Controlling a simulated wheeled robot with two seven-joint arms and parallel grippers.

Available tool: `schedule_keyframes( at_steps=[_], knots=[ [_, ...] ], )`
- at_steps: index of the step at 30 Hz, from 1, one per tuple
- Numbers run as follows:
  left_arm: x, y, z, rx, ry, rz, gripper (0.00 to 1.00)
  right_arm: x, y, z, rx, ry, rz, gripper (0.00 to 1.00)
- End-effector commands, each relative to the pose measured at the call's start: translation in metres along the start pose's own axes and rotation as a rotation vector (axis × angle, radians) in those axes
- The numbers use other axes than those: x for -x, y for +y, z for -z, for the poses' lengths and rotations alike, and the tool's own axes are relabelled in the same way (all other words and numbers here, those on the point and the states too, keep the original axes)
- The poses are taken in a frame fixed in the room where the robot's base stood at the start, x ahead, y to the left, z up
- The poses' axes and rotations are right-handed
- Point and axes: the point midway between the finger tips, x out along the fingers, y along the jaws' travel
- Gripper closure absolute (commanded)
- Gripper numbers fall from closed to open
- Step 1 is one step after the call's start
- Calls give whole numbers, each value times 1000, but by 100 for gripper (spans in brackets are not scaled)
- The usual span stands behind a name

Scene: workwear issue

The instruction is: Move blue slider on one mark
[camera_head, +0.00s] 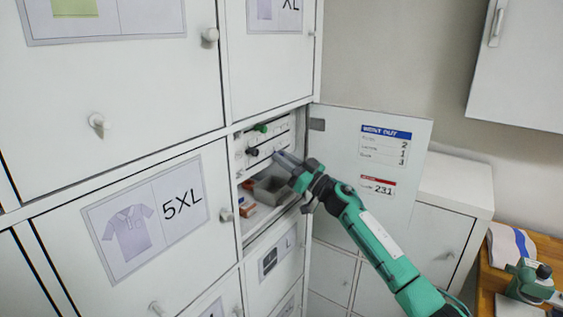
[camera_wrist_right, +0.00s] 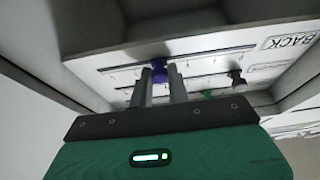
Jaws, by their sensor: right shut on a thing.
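The blue slider (camera_wrist_right: 160,66) sits on a rail with small tick marks in the right wrist view. My right gripper (camera_wrist_right: 161,76) is shut on it, one finger on each side. In the head view this gripper (camera_head: 284,158) reaches in at the slider panel (camera_head: 285,128) inside an open locker compartment, and the blue slider cannot be made out there. A black slider (camera_wrist_right: 237,78) and a green slider (camera_wrist_right: 207,93) sit on the neighbouring rails. The green slider (camera_head: 261,128) and a dark slider (camera_head: 252,151) also show in the head view.
The open locker door (camera_head: 397,150) stands right of the compartment, close to my right arm. A grey bin (camera_head: 270,188) and small orange items (camera_head: 246,211) lie below the panel. Closed doors with knobs, one marked 5XL (camera_head: 150,220), fill the left.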

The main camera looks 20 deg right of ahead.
Motion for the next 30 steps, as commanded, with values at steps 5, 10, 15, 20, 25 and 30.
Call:
schedule_keyframes(
  at_steps=[5,10,15,20,25,30],
  knots=[
    [0,0,0,0,0,0,59,0,0,0,0,-1,0,77],
    [0,0,0,0,1,0,59,0,0,0,0,-1,0,60],
    [0,0,1,0,1,0,59,0,0,0,0,-1,0,60],
    [-4,0,0,0,1,0,59,10,0,-2,1,-1,0,60],
    [-15,0,0,0,1,0,59,42,1,-5,1,-4,-1,60],
    [-29,0,-2,0,2,0,59,83,0,-6,2,-5,-1,60]
  ],
)
